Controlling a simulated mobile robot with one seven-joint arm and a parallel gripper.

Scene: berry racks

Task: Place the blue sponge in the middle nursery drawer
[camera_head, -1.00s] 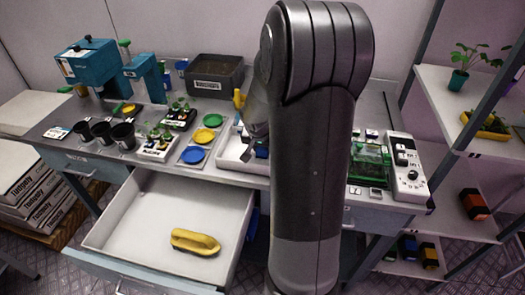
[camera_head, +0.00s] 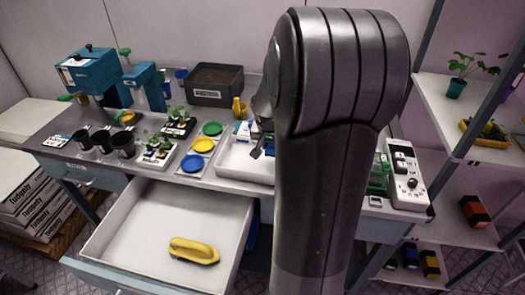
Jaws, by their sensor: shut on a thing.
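The middle drawer (camera_head: 125,243) under the bench is pulled out, and a yellow oblong thing (camera_head: 194,250) lies on its floor. My gripper (camera_head: 258,150) is only partly in view at the left edge of my arm, over the white tray (camera_head: 232,160) on the bench, to the right of and above the open drawer. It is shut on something. A small patch of blue (camera_head: 254,128) shows beside it, probably the blue sponge, but my arm hides most of it.
Black pots (camera_head: 123,140), seedling trays, and yellow, green and blue dishes (camera_head: 192,163) stand on the bench left of the white tray. A dark bin (camera_head: 215,85) stands behind. A shelf rack (camera_head: 460,130) is at right. Most of the drawer floor is bare.

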